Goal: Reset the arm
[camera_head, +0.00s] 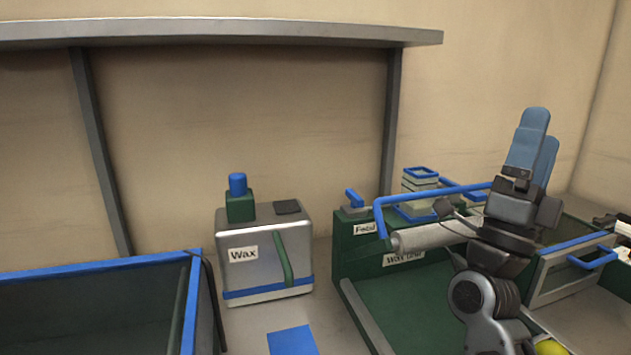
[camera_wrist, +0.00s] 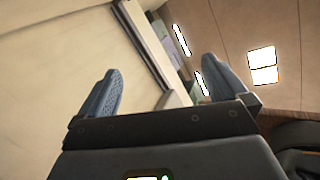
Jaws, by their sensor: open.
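My gripper (camera_head: 532,150) is raised at the right of the head view, with its blue fingers pointing up. It stands above and in front of the green machine with the roller. In the wrist view my gripper (camera_wrist: 160,92) shows its two blue fingers spread wide apart, with nothing between them. Beyond the fingers are the wall and the ceiling with lit panels. My arm hides part of the green machine.
A wax container (camera_head: 262,262) stands left of the green machine (camera_head: 350,250). A blue-rimmed bin (camera_head: 100,265) is at the lower left. A shelf (camera_head: 220,30) spans the upper left. A yellow round thing (camera_head: 550,347) shows at the bottom right. Space around the raised fingers looks clear.

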